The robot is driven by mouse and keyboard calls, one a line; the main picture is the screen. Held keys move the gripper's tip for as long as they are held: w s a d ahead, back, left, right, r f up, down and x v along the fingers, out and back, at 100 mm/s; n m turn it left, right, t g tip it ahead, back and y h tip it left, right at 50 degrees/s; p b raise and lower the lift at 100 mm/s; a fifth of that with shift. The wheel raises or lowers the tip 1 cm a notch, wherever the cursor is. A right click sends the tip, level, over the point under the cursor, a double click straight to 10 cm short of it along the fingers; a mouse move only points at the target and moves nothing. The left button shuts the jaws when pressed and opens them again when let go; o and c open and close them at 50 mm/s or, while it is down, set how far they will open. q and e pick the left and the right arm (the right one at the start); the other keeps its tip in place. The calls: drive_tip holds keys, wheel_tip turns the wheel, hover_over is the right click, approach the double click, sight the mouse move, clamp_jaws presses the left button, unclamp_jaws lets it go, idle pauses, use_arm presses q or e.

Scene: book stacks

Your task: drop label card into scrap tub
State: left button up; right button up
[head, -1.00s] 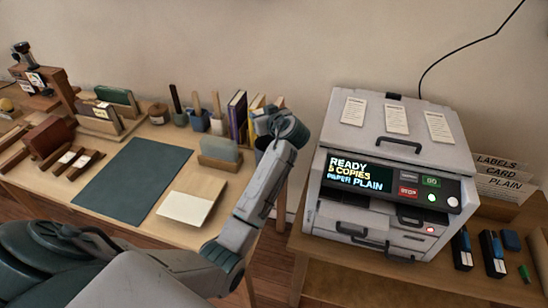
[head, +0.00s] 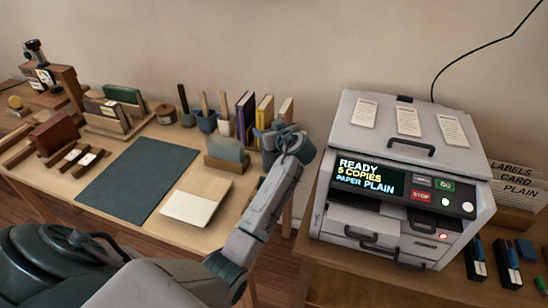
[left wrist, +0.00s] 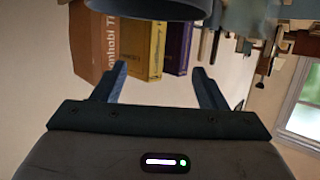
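My left gripper (head: 282,138) is at the end of my left arm, in front of the wall beside the upright books in the head view. Its fingers also show in the left wrist view (left wrist: 162,88), spread apart with nothing between them. I cannot pick out the label card for sure; a pale sheet or pad (head: 188,208) lies on the desk. I cannot identify the scrap tub for sure. A dark rounded shape crosses the top of the left wrist view. My right gripper is not in view.
Books (head: 245,115), pots with handled tools (head: 207,122) and a card holder (head: 226,158) stand along the desk's back. A dark mat (head: 135,180) lies on the desk. A copier (head: 400,170) and a paper sorter (head: 515,190) stand right, with a floor gap between tables.

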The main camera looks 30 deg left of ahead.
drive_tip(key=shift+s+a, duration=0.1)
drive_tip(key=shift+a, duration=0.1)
use_arm(q)
drive_tip(key=s+d+r+b, duration=0.2)
drive_tip(key=s+d, duration=0.2)
drive_tip(key=s, duration=0.3)
drive_tip(key=s+d+r+b, duration=0.2)
drive_tip(key=s+d+r, duration=0.1)
drive_tip(key=s, duration=0.3)
drive_tip(key=shift+s+d, duration=0.35)
drive_tip(key=shift+d, duration=0.35)
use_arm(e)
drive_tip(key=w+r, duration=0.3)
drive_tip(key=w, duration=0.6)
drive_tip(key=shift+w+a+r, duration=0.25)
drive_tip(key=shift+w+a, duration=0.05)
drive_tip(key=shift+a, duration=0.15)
use_arm(q)
drive_tip(key=shift+f, duration=0.1)
